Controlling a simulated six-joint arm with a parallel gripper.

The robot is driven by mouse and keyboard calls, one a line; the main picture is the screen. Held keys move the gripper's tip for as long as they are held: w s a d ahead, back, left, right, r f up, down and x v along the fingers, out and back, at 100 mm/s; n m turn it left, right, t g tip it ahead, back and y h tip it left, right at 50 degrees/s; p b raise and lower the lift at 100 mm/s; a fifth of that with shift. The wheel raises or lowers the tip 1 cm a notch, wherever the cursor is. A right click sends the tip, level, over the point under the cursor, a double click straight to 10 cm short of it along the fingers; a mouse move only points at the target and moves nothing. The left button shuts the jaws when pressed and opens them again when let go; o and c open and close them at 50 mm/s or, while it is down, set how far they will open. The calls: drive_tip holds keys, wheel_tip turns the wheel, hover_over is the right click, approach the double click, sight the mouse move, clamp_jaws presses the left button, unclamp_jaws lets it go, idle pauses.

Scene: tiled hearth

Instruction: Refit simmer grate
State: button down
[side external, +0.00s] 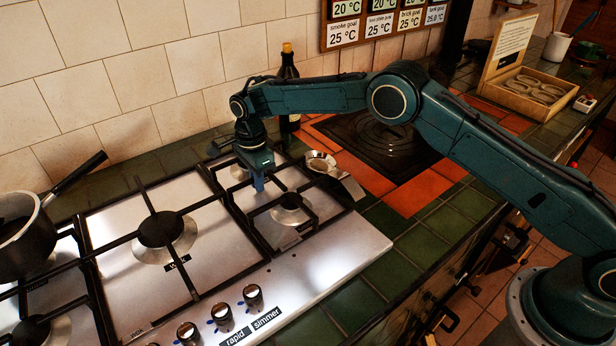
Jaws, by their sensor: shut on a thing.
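The simmer grate (247,216) is a dark bar frame at the right end of the steel hob (333,240). It lies over the front right burner (292,208) and reaches back toward the rear right burner (238,173). My gripper (258,187) points down at the middle of this grate and is shut on it. The fingertips and the gripped bar are small, and my wrist hides part of the grate's rear. I cannot tell whether the grate's feet rest fully on the hob.
A dark bottle (288,95) stands behind my wrist. A metal piece with a round cup (320,162) lies right of the hob. A pot (25,240) with a long handle sits at the left. A dark hotplate (378,140) and an open box (525,90) are further right.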

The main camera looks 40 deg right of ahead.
drive_tip(key=c, duration=1.5)
unclamp_jaws()
drive_tip(key=shift+f, duration=0.25)
wheel_tip(320, 180, up, 14)
drive_tip(key=shift+r, duration=0.1)
